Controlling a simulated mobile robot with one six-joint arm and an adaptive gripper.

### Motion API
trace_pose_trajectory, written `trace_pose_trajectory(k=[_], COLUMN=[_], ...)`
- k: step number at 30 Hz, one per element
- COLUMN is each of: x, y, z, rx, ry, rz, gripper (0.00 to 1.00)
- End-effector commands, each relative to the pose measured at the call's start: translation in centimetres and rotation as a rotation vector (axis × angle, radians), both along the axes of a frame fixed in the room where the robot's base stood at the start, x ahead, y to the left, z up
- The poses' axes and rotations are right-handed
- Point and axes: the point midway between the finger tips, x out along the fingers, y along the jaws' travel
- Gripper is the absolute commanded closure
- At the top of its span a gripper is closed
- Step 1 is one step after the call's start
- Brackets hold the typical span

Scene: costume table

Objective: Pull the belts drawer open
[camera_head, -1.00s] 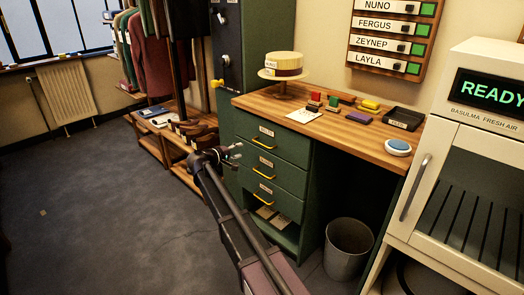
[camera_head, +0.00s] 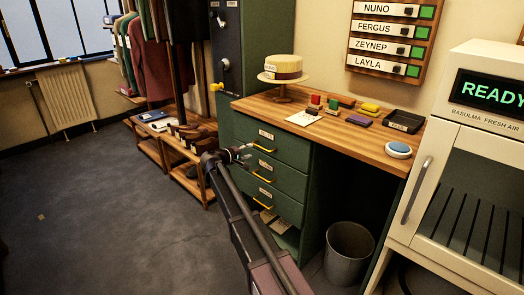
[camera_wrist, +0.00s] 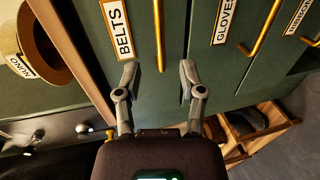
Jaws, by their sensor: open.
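The belts drawer (camera_wrist: 135,68) is the top drawer of the green desk and is shut. Its "BELTS" label (camera_wrist: 118,28) and yellow bar handle (camera_wrist: 158,30) show in the wrist view; the handle also shows in the head view (camera_head: 264,149). My gripper (camera_wrist: 159,74) is open and empty in front of this drawer. The near end of the handle appears between the two fingertips in the wrist view; I cannot tell whether they touch it. In the head view, my gripper (camera_head: 245,153) is just left of the handle.
Below are the gloves drawer (camera_wrist: 207,55) and a third drawer, both shut with similar handles. A wooden shoe rack (camera_head: 150,148) stands at left. A grey bin (camera_head: 348,252) and a cream cabinet (camera_head: 448,150) are at right.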

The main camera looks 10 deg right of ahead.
Motion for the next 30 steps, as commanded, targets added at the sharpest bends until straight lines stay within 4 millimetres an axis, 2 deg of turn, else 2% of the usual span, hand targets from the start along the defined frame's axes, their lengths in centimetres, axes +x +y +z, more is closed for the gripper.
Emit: trace_pose_trajectory(k=[9,15,30], x=[2.9,4.1,4.6], y=[-3.9,-5.6,-6.3], z=[-1.2,-1.6,-1.7], rx=[0.001,0.001,0.000], ry=[0.000,0.001,0.000], rz=[-0.002,-0.001,0.001], gripper=[0.49,0.49,0.49])
